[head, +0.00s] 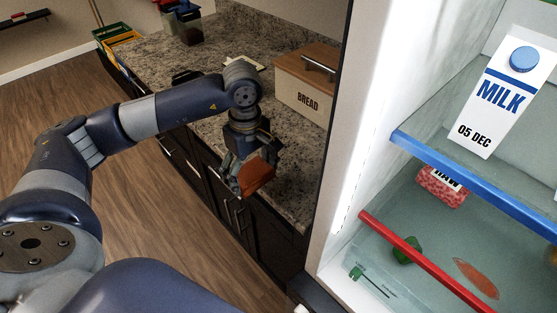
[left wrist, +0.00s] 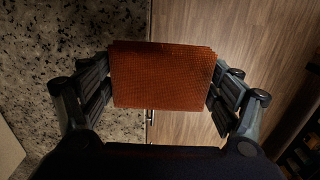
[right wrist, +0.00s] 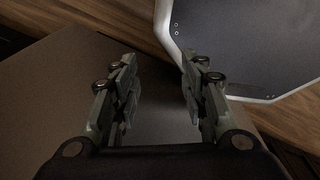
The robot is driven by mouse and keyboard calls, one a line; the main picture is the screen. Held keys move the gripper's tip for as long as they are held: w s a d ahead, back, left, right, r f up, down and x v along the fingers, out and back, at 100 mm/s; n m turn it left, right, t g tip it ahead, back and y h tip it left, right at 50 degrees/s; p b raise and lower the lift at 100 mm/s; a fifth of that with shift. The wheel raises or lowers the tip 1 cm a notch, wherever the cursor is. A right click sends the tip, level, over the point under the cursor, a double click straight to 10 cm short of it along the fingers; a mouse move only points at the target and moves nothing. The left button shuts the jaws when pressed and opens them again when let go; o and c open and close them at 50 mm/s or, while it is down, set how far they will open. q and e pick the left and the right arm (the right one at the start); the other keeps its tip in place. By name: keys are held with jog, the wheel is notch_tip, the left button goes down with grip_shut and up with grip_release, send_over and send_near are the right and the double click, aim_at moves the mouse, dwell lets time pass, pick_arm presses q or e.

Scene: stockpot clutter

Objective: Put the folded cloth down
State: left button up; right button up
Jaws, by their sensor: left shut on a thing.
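The folded cloth (head: 259,175) is orange-brown. My left gripper (head: 244,176) is shut on it near the front edge of the granite counter (head: 291,186). In the left wrist view the cloth (left wrist: 162,78) sits flat and square between the two fingers of my left gripper (left wrist: 162,92), with the counter on the left side and the wooden floor on the right below it. Whether the cloth touches the counter I cannot tell. My right gripper (right wrist: 160,85) shows only in the right wrist view. Its fingers are apart with nothing between them.
A bread box (head: 302,97) stands on the counter behind the cloth. Dark containers (head: 184,22) stand farther back. The open fridge at right holds a milk carton (head: 493,95), a raw meat pack (head: 442,188) and vegetables. Bare counter lies in front of the bread box.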

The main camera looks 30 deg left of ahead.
pick_arm(q)
jog(key=p, duration=0.3)
send_over(278, 174)
jog(key=shift+d+f, duration=0.1)
jog(key=shift+f, duration=0.25)
notch_tip(278, 174, down, 3)
jog(key=shift+r+p, duration=0.1)
jog(key=shift+p, duration=0.65)
jog(key=shift+f, duration=0.45)
jog(key=shift+f+b, duration=0.2)
jog(key=shift+b, duration=0.15)
jog(key=o, duration=0.9)
jog(key=shift+r, duration=0.1)
jog(key=shift+c, duration=0.2)
